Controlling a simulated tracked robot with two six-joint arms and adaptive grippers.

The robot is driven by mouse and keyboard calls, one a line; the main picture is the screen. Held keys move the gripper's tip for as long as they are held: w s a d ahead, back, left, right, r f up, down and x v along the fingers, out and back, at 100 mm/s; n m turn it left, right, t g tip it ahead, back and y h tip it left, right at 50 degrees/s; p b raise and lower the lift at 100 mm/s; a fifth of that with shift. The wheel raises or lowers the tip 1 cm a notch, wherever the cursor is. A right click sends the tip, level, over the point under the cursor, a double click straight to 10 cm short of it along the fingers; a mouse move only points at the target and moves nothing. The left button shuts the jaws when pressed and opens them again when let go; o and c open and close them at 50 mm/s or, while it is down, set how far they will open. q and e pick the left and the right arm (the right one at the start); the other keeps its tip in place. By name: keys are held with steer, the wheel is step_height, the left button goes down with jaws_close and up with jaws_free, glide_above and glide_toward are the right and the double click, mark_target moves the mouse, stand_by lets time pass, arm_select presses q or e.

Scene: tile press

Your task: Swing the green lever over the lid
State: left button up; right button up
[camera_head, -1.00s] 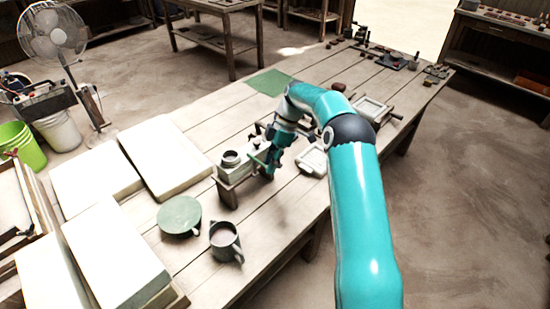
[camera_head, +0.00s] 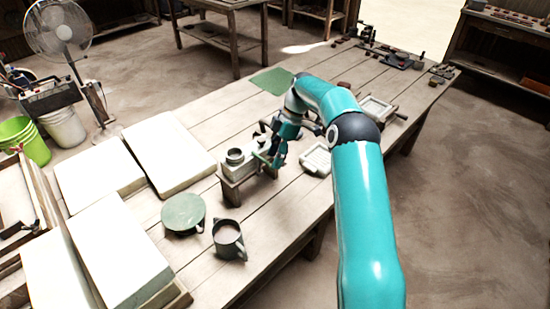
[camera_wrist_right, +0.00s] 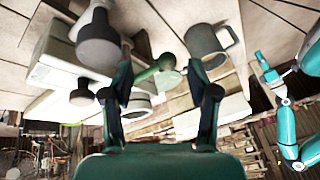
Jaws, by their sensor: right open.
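The tile press (camera_head: 236,167), a pale block on a wooden base, stands on the bench with a round grey collar on top. The green lever (camera_head: 263,160) is at its right side, beside my right gripper (camera_head: 274,161). In the right wrist view, the green lever (camera_wrist_right: 150,71) with its round end shows between the fingertips of my right gripper (camera_wrist_right: 164,88), which are open and apart. I cannot tell whether a finger touches it. Dark knobs (camera_wrist_right: 99,42) show beside the pale press body (camera_wrist_right: 58,72). My left gripper is not seen.
A grey mug (camera_head: 228,240) and a round green disc (camera_head: 183,212) stand in front of the press. Large white slabs (camera_head: 168,152) lie to the left. A pale tray (camera_head: 317,160) lies right of the gripper, and a green mat (camera_head: 272,80) lies behind.

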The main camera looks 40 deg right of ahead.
steer(key=v, duration=0.6)
steer(key=shift+s, duration=0.15)
stand_by(0.4)
